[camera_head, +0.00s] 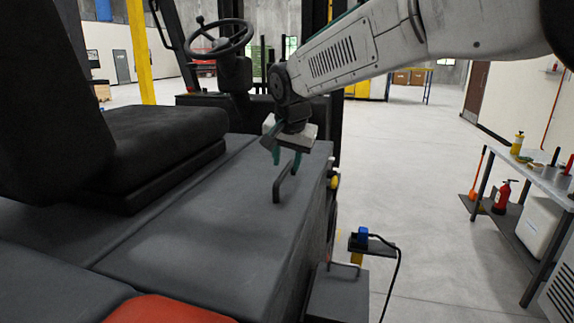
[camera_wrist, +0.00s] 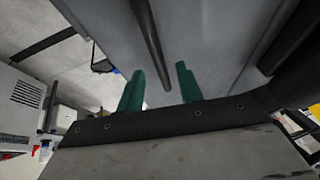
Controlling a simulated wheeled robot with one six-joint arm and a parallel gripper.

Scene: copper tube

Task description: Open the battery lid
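My gripper (camera_head: 286,160), with two green fingers, is pointed down at the handle's upper part. In the wrist view the handle (camera_wrist: 150,35) runs between the two spread fingers (camera_wrist: 160,72), with a gap on each side. The gripper is open and holds nothing. Whether a finger touches the handle in depth is hard to tell. The lid surface (camera_wrist: 205,30) also fills the upper wrist view.
A blue plug with a black cable (camera_head: 362,236) is low at right. A workbench (camera_head: 545,180) stands far right.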

